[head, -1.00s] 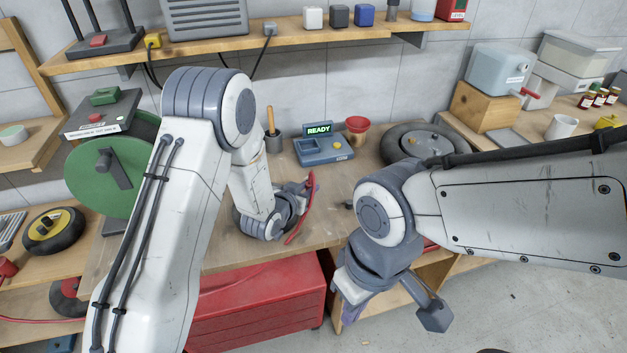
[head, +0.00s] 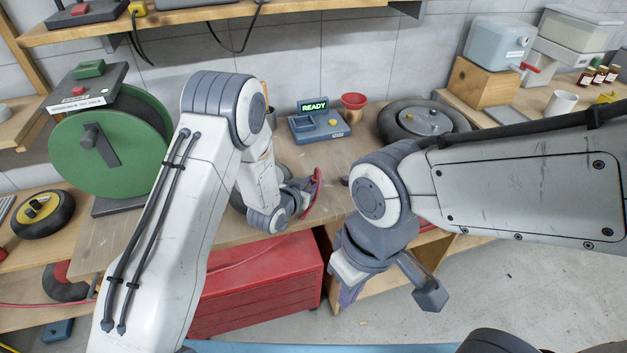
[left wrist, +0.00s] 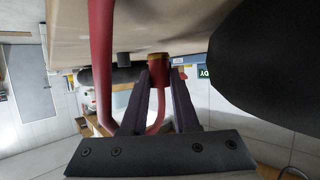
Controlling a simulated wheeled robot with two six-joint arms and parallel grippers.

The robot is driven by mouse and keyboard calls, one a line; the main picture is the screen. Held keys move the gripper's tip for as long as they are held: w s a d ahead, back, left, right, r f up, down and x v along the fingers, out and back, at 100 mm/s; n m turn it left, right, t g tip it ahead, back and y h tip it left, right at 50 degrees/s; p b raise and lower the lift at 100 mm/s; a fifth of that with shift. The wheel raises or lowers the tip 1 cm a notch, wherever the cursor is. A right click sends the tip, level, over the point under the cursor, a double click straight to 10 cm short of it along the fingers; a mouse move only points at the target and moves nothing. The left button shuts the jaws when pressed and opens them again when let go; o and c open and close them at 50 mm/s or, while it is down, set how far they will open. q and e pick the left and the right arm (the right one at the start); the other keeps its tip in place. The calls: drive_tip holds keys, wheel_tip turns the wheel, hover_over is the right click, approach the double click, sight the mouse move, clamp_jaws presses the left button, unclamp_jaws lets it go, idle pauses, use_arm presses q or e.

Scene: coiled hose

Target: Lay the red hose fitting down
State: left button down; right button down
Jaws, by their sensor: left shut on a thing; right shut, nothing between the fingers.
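My left gripper (head: 308,198) is low over the wooden workbench (head: 345,152), near its front edge. In the left wrist view its dark fingers (left wrist: 159,84) are shut on the red hose fitting (left wrist: 158,68), which has a brass-coloured end. The red hose (left wrist: 101,60) loops below the fitting and runs up on the left of that view. In the head view a red curve of hose (head: 318,183) shows beside the gripper, and the fitting is hard to make out. I cannot tell whether it touches the bench. My right gripper (head: 347,296) is shut and empty, in front of the bench.
A green reel (head: 105,155) stands at the left. A blue-grey device reading READY (head: 320,124), a red funnel (head: 354,104) and a wheel (head: 425,120) stand along the back of the bench. A red tool chest (head: 265,285) is under it. The middle of the bench is partly clear.

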use_arm(q)
drive_tip(key=shift+f+b, duration=0.6)
drive_tip(key=shift+f, duration=0.2)
drive_tip(key=c, duration=0.6)
unclamp_jaws()
drive_tip(key=shift+s, duration=0.1)
drive_tip(key=b+v, duration=0.2)
drive_tip(key=v, duration=0.8)
drive_tip(key=shift+s+a, duration=0.1)
drive_tip(key=shift+a, duration=0.05)
drive_tip(key=shift+s+d+r, duration=0.15)
drive_tip(key=shift+d+r, duration=0.15)
drive_tip(key=s+r+m+g+y, duration=0.1)
drive_tip(key=s+r+g, duration=0.4)
drive_tip(key=s, duration=1)
drive_tip(key=s+r+m+g+y, duration=0.1)
drive_tip(key=s+r+g+y, duration=0.3)
drive_tip(key=s, duration=1.1)
drive_tip(key=g, duration=0.3)
drive_tip(key=shift+r, duration=0.4)
